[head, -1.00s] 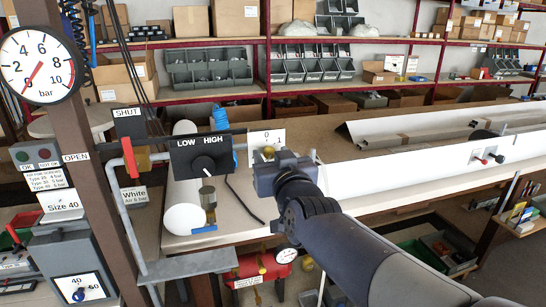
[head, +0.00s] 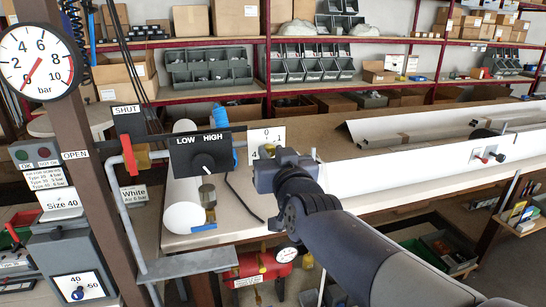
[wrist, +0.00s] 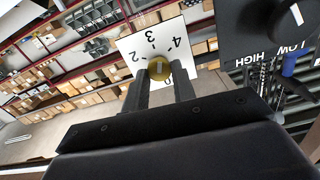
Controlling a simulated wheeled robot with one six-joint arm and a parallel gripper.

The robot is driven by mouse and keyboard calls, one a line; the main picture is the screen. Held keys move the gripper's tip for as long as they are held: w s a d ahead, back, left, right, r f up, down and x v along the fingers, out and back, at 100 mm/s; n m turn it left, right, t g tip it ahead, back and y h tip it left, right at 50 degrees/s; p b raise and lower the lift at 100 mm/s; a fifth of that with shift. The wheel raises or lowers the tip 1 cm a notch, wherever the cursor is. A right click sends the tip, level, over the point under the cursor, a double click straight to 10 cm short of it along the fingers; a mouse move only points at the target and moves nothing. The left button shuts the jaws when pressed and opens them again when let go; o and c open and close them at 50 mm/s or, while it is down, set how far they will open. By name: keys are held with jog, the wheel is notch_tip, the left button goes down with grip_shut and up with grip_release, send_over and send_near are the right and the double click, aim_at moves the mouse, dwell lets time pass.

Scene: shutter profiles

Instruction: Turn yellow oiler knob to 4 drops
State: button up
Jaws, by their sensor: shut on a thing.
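Left of the plate is a black LOW/HIGH panel (head: 200,154) with a dial, close to my gripper. A red-handled valve (head: 130,158) and a pressure gauge (head: 38,64) stand further left. A bench (head: 340,195) with a long white profile (head: 430,155) lies behind.

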jog(key=m+b, duration=0.3)
jog(key=shift+f, duration=0.2)
jog(key=shift+r+m+b, duration=0.1)
jog(key=shift+m+b, duration=0.6)
jog(key=shift+m, duration=1.5)
jog(key=o, duration=1)
jog(key=shift+c, duration=0.2)
jog(key=shift+d, duration=0.1)
